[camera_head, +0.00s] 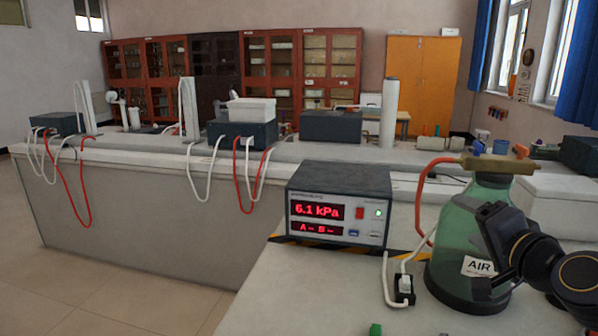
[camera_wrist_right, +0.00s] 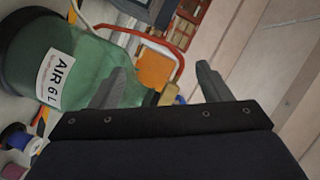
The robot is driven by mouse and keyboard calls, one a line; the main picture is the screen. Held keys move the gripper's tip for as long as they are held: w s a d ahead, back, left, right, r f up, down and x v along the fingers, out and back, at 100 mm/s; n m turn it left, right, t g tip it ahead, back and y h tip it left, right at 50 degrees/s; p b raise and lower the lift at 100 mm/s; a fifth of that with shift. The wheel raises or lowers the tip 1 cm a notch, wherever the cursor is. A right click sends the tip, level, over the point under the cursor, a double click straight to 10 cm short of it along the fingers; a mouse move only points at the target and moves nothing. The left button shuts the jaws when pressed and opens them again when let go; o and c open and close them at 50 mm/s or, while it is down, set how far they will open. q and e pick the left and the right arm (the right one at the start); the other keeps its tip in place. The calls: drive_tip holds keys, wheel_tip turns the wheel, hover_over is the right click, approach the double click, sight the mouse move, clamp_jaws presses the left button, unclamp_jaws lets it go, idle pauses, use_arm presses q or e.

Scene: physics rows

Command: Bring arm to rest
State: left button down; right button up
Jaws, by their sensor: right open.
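My right gripper (camera_head: 490,245) is at the right of the head view, in front of the green glass bottle (camera_head: 458,240) labelled "AIR". In the right wrist view its two fingers (camera_wrist_right: 163,84) are spread apart with nothing held between them. The bottle (camera_wrist_right: 85,65) also shows there, tilted in the picture, with its "AIR 6 L" label beside one finger. I cannot tell whether the finger touches the glass. My right arm comes in from the right edge. My left gripper is in neither view.
A pressure meter (camera_head: 338,205) reading 6.1 kPa stands left of the bottle. A red hose (camera_head: 421,195) runs to the bottle's tan top (camera_head: 490,164) with blue and orange taps. A white box (camera_head: 565,205) is behind the arm. The front bench (camera_head: 290,300) is clear at left.

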drive_tip(key=s+a+f+n+g+y, duration=0.1)
drive_tip(key=s+a+f+n+g, duration=0.25)
drive_tip(key=s+f, duration=0.45)
drive_tip(key=s+a+f+n+g, duration=0.3)
drive_tip(key=s+f+g, duration=0.1)
drive_tip(key=s+f, duration=0.4)
drive_tip(key=s+a+f+n+g+y, duration=0.1)
drive_tip(key=s+a+f+n+g, duration=0.2)
drive_tip(key=s+f, duration=0.6)
wheel_tip(320, 180, up, 15)
drive_tip(key=p, duration=1.4)
drive_tip(key=shift+w+d, duration=0.25)
drive_tip(key=shift+w, duration=0.1)
